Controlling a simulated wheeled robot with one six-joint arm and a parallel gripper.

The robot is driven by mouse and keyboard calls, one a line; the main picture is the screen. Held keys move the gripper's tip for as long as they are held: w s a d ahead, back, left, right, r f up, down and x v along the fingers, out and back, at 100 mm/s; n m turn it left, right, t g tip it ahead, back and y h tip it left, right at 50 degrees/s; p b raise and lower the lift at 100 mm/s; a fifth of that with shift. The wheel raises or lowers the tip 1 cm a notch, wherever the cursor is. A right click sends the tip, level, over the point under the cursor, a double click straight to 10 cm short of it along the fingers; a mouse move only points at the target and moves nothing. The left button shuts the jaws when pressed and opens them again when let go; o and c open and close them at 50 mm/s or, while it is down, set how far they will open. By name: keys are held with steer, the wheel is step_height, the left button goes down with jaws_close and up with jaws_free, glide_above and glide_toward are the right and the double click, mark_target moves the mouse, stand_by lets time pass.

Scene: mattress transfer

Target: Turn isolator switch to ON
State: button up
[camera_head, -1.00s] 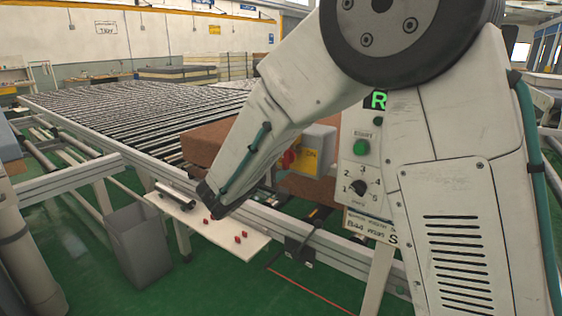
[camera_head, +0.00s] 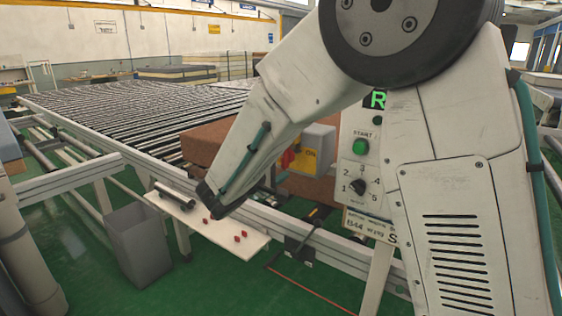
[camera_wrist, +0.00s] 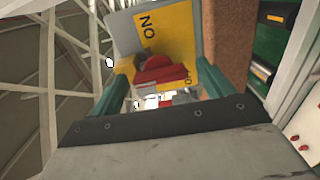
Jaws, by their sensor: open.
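The isolator switch is a grey box with a yellow plate (camera_wrist: 180,28) marked ON and a red handle (camera_wrist: 163,72). In the wrist view the lettering appears turned over, with a partly covered second label at the plate's lower edge. In the head view the grey switch box (camera_head: 319,141) stands right of my forearm, with a bit of red handle (camera_head: 287,159) showing. My gripper (camera_wrist: 165,78) is open, its two green fingers on either side of the red handle. I cannot tell whether they touch it. In the head view my forearm hides most of the gripper.
A roller conveyor (camera_head: 130,110) runs behind the switch, with a brown block (camera_head: 205,146) on it. A white shelf (camera_head: 225,236) with red pieces and a grey bin (camera_head: 138,247) stand at the front. A panel with a green START button (camera_head: 360,147) stands to the right.

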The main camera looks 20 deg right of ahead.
steer(key=v, duration=0.8)
steer(key=s+d+f+g+y, duration=0.25)
steer(key=s+d+g, duration=0.2)
steer(key=s, duration=0.25)
steer(key=s+d+f+g+y, duration=0.25)
steer(key=s+d+g, duration=0.2)
steer(key=s, duration=0.35)
steer(key=s+d+r+m+y, duration=0.1)
steer(key=s+m+y, duration=0.2)
steer(key=s, duration=0.5)
steer(key=s+r+m+y, duration=0.2)
steer(key=s+m+y, duration=0.2)
steer(key=s, duration=0.5)
steer(key=shift+s+d+y, duration=0.2)
steer(key=shift+d+y, duration=0.2)
steer(key=shift+y, duration=0.9)
